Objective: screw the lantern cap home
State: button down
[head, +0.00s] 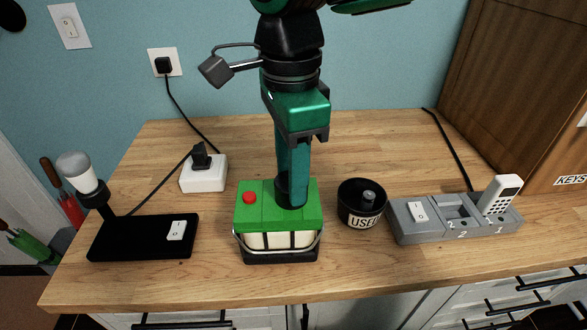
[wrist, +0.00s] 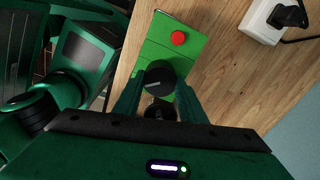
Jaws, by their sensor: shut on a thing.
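The lantern (head: 278,240) stands upright on the wooden counter, with a green top, a red button (head: 249,197), cream sides and a wire handle. My gripper (head: 291,190) reaches down from above onto the right part of the lantern's green top. It is shut on a round black cap (wrist: 160,76), seen between the fingers in the wrist view. The lantern's green top (wrist: 155,48) and red button (wrist: 178,38) lie just beyond the cap there. The cap's lower edge is hidden, so I cannot tell how it sits on its opening.
A black cup marked USED (head: 362,219) holds a small cylinder, close right of the lantern. A grey charging dock (head: 405,233) stands farther right. A black-based lamp (head: 140,250) stands left, and a white socket block (head: 204,183) behind left. The counter's front strip is clear.

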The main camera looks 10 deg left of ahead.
jog(key=shift+m, duration=0.3)
jog(key=shift+f+m, duration=0.1)
jog(key=shift+m, duration=1.3)
jog(key=shift+m, duration=1.5)
jog(key=c, duration=1)
grip_release()
jog(key=shift+f, duration=0.1)
jog(key=shift+c, duration=0.2)
jog(key=c, duration=0.4)
jog(key=shift+r, duration=0.2)
